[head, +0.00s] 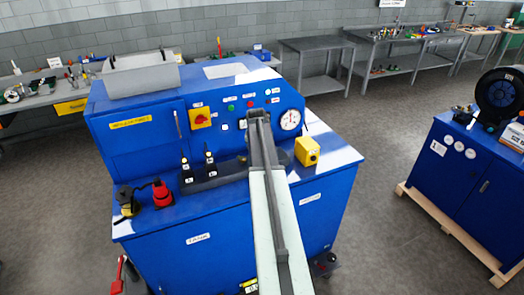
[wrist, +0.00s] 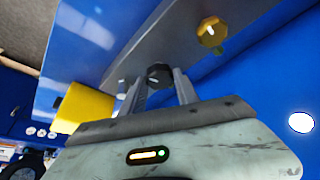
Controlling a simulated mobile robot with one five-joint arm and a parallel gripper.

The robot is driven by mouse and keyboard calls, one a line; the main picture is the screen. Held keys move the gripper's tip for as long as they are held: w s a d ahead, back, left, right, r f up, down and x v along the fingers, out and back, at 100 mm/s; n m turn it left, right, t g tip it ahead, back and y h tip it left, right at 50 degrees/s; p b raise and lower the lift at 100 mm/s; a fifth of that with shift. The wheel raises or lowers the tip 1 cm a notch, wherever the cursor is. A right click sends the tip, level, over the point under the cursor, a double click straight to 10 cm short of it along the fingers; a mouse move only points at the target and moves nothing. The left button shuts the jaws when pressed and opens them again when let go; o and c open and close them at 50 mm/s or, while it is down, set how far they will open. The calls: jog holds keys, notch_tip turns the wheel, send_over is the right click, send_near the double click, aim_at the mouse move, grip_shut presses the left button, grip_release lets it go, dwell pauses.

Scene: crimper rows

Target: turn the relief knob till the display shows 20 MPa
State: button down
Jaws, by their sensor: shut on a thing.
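In the wrist view, my gripper (wrist: 160,80) has its two fingers on either side of a round black knob (wrist: 160,72), shut on it. The knob stands on a grey block (wrist: 125,68). A gold knob (wrist: 211,32) with a pale mark sits on the same block, apart from my fingers. I cannot read a label that says which knob is the relief knob. I cannot make out a digital reading.
The blue machine (head: 215,235) fills the middle. A yellow box (head: 306,151) stands right of my arm. Black levers (head: 186,170) stand on the left. Open floor (head: 385,190) lies to the right.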

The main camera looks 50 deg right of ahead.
jog(key=shift+s+d, duration=0.1)
dwell(0.3)
jog(key=c, duration=0.9)
grip_release()
jog(key=shift+r, duration=0.1)
jog(key=p+v, duration=0.7)
jog(key=shift+r, duration=0.3)
